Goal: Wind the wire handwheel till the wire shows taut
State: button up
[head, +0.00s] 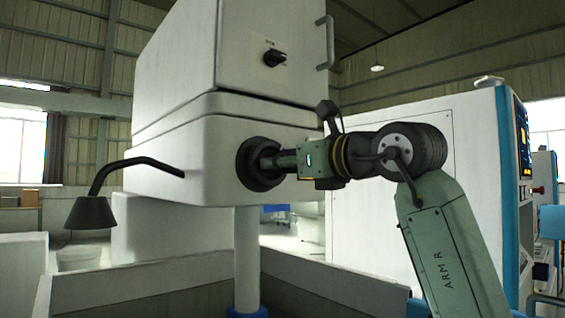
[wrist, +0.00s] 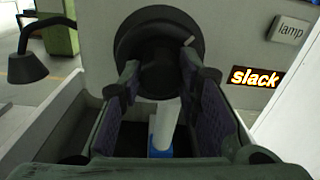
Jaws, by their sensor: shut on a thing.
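The wire handwheel (head: 250,168) is a round black wheel on the side of the white machine head. In the wrist view the handwheel (wrist: 160,28) fills the top middle, with a dark hub at its centre. My gripper (head: 272,162) reaches it from the right in the head view. In the wrist view the fingers of my gripper (wrist: 160,76) stand either side of the hub and are shut on it; the exact contact is dark. A lit sign (wrist: 258,77) right of the wheel reads "slack". The wire itself is not visible.
A black lamp (head: 90,212) on a bent arm sticks out left of the machine head. A "lamp" label (wrist: 291,31) sits above the sign. A dark rotary knob (head: 275,57) is on the upper housing. A pale column (head: 247,258) stands below, inside a grey-walled tank (head: 150,285).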

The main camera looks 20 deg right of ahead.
jog(key=shift+c, duration=0.2)
jog(key=shift+m+b, duration=0.95)
jog(key=shift+m, duration=2.65)
jog(key=o, duration=1.1)
jog(key=shift+o, duration=0.2)
jog(key=v, duration=1.2)
